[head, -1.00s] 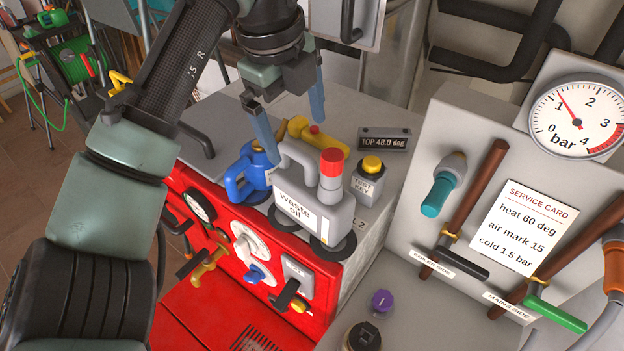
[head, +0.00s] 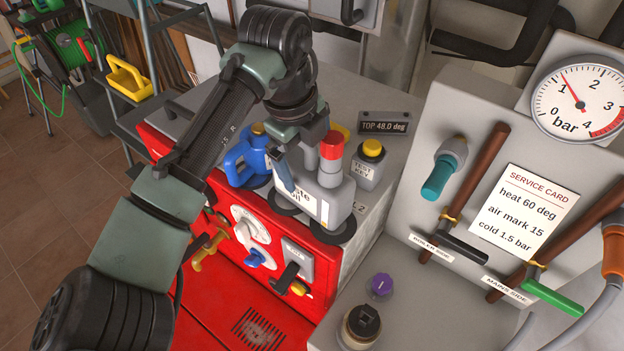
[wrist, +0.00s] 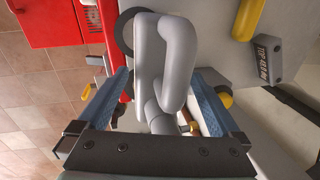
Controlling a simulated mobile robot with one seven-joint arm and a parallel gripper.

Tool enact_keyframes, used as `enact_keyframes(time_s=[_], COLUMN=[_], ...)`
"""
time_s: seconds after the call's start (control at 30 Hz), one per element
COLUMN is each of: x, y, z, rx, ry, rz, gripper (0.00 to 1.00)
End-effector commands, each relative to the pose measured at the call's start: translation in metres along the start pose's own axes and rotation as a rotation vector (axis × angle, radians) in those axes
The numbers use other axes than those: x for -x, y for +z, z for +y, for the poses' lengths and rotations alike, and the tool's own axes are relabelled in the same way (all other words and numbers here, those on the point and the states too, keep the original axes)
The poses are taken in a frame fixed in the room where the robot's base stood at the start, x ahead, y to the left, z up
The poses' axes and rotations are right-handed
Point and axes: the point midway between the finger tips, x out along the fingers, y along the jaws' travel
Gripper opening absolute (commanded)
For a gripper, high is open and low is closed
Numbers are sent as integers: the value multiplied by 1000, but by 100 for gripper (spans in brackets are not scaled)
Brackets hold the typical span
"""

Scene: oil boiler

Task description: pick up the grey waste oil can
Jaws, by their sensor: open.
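The grey waste oil can (head: 330,210), with a red cap on its spout, stands upright at the front edge of the red boiler's grey top. My gripper (head: 297,175) is over the can's handle side, with one finger in front of the "waste oil" label and the other mostly hidden. In the wrist view the can's grey loop handle (wrist: 181,65) lies between the two spread blue fingers of my gripper (wrist: 165,90). The gripper is open, and gaps show beside the handle.
A blue can (head: 240,165) stands close left of the grey can. A grey test key bottle (head: 367,170) with a yellow cap stands close right. The temperature display (head: 384,123) is behind. The panel with pipes and pressure gauge (head: 578,98) is at right.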

Motion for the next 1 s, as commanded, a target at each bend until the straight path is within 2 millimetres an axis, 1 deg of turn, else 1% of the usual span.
enact_keyframes(time_s=[0.07, 0.1, 0.17, 0.2, 0.27, 0.3, 0.37, 0.4, 0.47, 0.5, 0.63, 0.67, 1.0], x=[0, 0, 0, 0, 0, 0, 0, 0, 1, 1, 1, 1, 3], y=[0, 0, 0, 0, 0, 0, 0, 0, 0, 0, 0, 0, 0], z=[0, 0, 0, 0, 0, 0, 0, 0, 0, 0, 0, 0, -1], rx=[0, 0, 0, 0, 0, 1, 0, 1, 1, 1, 1, 1, 0], ry=[0, 0, 0, 1, 1, 1, 1, 1, 1, 1, 1, 1, -1], rz=[0, 0, 0, 0, 0, 0, 0, 0, 0, 0, -1, -1, -2], gripper=[100, 98, 87, 80, 69, 62, 51, 44, 33, 26, 3, 0, 0])
